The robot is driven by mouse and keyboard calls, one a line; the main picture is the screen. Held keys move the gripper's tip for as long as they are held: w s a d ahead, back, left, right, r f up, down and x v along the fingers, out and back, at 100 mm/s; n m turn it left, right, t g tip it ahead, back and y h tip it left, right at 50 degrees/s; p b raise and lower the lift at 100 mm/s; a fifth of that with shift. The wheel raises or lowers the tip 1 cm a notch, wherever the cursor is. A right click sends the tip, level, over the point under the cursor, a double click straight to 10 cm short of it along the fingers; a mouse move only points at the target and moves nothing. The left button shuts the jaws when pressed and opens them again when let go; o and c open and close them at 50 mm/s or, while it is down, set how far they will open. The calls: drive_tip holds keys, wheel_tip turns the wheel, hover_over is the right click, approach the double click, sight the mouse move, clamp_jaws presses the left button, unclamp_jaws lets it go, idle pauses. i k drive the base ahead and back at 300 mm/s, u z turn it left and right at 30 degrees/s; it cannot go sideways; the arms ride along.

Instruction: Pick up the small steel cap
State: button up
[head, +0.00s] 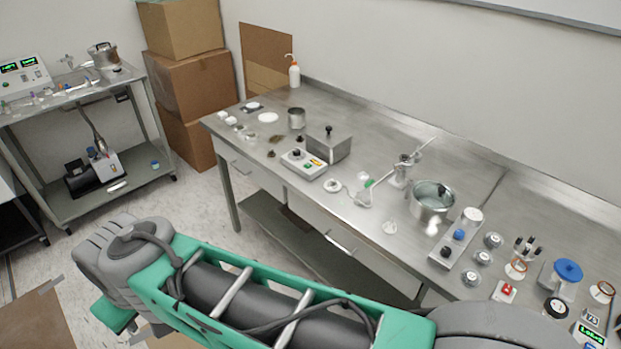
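Several small round silvery pieces lie on the steel bench (360,130). Three of them, an upper one (493,240), a middle one (483,257) and a lower one (471,278), sit in a row right of the hotplate with a metal pot. Another small pale round piece (390,227) lies near the bench's front edge. They are too small for me to tell which is the steel cap. My green and grey arm crosses the bottom of the head view, in front of the bench.
A lidded steel box (329,144) and a control box (304,163) stand mid-bench. A blue-topped device (567,272) is at right. A cart (100,190) and cardboard boxes (185,75) stand left.

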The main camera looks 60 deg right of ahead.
sight(332, 185)
drive_tip(key=z, duration=0.4)
drive_tip(key=i, duration=0.95)
drive_tip(key=z, duration=0.5)
